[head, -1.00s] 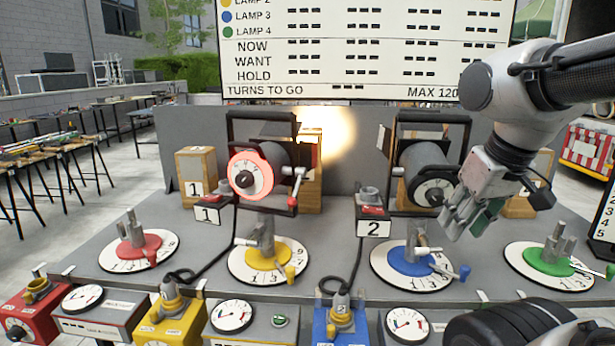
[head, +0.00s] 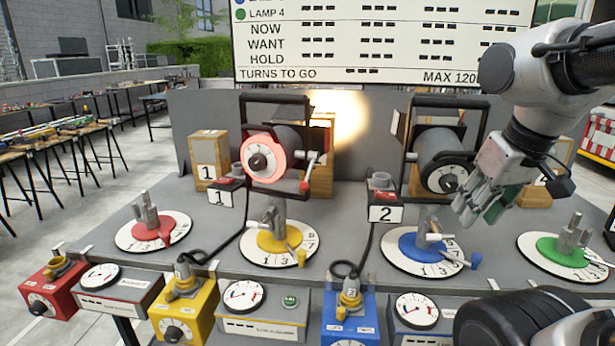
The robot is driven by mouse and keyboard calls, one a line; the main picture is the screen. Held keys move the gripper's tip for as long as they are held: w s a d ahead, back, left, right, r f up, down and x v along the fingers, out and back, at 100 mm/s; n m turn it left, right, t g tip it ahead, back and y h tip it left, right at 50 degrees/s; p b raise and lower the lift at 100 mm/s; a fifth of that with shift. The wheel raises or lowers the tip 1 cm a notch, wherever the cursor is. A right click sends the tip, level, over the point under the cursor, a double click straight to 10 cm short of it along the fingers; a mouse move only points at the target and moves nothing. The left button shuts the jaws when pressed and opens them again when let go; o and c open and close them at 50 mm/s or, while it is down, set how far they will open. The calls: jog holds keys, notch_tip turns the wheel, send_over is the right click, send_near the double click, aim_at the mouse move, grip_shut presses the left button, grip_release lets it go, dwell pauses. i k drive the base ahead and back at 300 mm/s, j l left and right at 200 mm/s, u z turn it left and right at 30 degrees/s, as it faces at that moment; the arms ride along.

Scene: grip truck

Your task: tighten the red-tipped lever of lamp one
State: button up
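Lamp one (head: 288,138) stands at the left of the bench in a dark yoke, behind the number 1 plate. Its round front has a red glowing ring. Its lever (head: 308,172) is on the right side of the lamp, hanging down to a small red tip (head: 304,187). My gripper (head: 472,212) is well to the right, in front of lamp two (head: 437,145), pointing down and left. Its fingers look apart, with nothing seen between them. It is far from the lever and partly covers lamp two's right side.
Red, yellow, blue and green dials (head: 270,243) with upright posts line the bench front. Number plates (head: 387,213) and black cables stand between them. Coloured boxes and gauges (head: 243,296) sit lower in front. A board (head: 380,50) rises behind. The space between the lamps is fairly clear.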

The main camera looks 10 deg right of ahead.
aim_at(313, 156)
jog(key=k+l+u, duration=0.1)
jog(key=l+u, duration=0.2)
jog(key=u, duration=0.2)
jog(key=k+l+u, duration=0.1)
jog(key=l+u, duration=0.2)
jog(key=u, duration=0.2)
